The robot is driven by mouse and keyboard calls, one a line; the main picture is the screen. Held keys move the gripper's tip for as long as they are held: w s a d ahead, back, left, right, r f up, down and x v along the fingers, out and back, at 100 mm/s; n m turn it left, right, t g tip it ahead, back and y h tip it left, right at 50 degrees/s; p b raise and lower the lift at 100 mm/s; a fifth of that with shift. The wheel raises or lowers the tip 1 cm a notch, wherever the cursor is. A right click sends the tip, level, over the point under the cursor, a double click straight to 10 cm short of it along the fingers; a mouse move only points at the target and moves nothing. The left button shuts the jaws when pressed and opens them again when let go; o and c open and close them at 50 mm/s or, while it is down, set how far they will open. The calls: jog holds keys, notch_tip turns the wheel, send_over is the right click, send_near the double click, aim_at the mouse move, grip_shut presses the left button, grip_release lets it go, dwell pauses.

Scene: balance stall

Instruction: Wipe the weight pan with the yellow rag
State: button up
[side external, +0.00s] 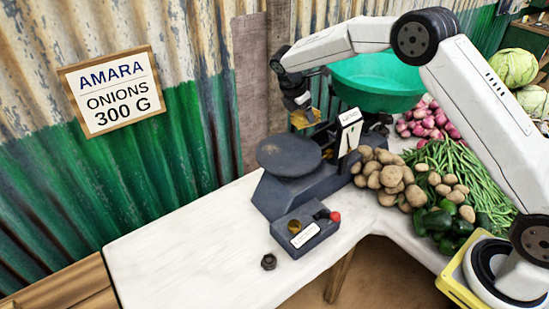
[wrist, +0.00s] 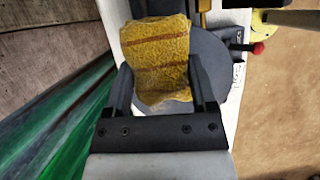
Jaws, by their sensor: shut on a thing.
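The yellow rag (side external: 305,119) hangs from my gripper (side external: 299,101) in the side view. In the wrist view the rag (wrist: 160,50), with brown stripes, lies between the two fingers of my gripper (wrist: 161,75), which is shut on it. The weight pan (side external: 288,154) is a dark round plate on the near left side of the scale (side external: 325,165). The rag is above the pan, apart from it in the side view. In the wrist view the rag hides much of the pan (wrist: 211,52).
A green bowl (side external: 378,82) sits on the scale's far side. A box with a brass weight and red knob (side external: 335,217) is in front. A small dark weight (side external: 268,262) lies on the white table (side external: 190,262). Potatoes (side external: 385,178) and other vegetables crowd the right. The table's left is clear.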

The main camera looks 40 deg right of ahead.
jog(key=shift+r, duration=0.9)
jog(key=w+a, duration=0.2)
jog(key=a, duration=1.1)
jog(key=shift+w, duration=0.25)
jog(key=shift+f, duration=0.2)
